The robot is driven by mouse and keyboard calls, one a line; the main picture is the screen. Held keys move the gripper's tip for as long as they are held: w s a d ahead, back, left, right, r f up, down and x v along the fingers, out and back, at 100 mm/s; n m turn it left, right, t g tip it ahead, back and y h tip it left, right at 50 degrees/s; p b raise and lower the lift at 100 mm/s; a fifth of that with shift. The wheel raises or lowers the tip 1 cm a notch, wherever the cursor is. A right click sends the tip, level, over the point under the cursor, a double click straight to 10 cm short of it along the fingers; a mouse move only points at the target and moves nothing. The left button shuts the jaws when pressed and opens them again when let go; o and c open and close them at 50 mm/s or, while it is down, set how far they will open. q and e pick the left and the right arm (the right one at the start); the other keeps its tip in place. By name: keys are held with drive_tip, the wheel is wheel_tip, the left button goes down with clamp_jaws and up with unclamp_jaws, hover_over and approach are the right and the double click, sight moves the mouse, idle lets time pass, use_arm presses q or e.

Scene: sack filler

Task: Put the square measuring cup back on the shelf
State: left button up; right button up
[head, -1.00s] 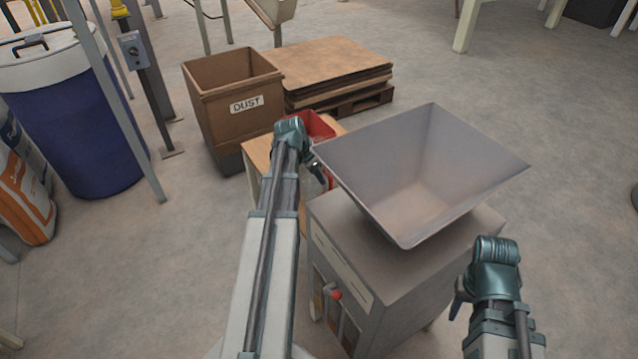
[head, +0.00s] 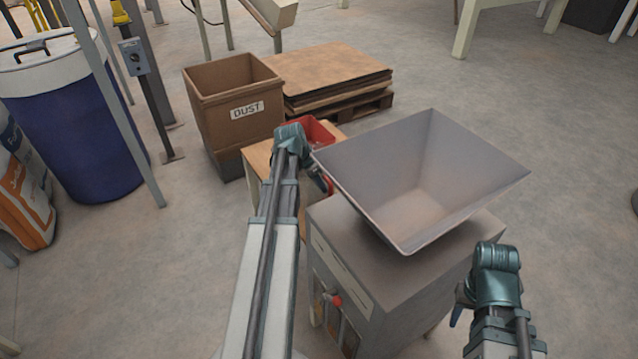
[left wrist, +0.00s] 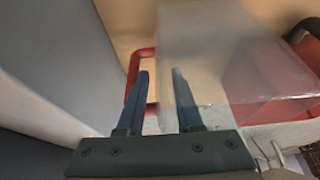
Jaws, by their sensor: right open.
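The square measuring cup (left wrist: 205,50) is a clear, box-shaped cup in the left wrist view. A red loop handle (left wrist: 133,72) shows at its left side. My left gripper (left wrist: 160,75) has its two fingers apart at the handle and the near side of the cup. The left finger overlaps the handle, and no handle bar shows clamped between the fingers. In the head view my left gripper (head: 312,178) hides most of the cup beside the hopper. My right gripper (head: 459,308) is open and empty at the lower right. I cannot identify the shelf for certain.
A grey hopper (head: 425,185) on a machine cabinet stands close right of my left gripper. A red bin (head: 318,130) sits on a small wooden table (head: 258,160). A DUST box (head: 232,105) and a pallet stack (head: 325,75) stand behind. Floor at right is clear.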

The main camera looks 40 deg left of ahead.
use_arm(q)
drive_tip(key=p+v, duration=1.1)
drive_tip(key=v, duration=0.1)
drive_tip(key=shift+s+f, duration=0.1)
drive_tip(key=shift+s, duration=0.1)
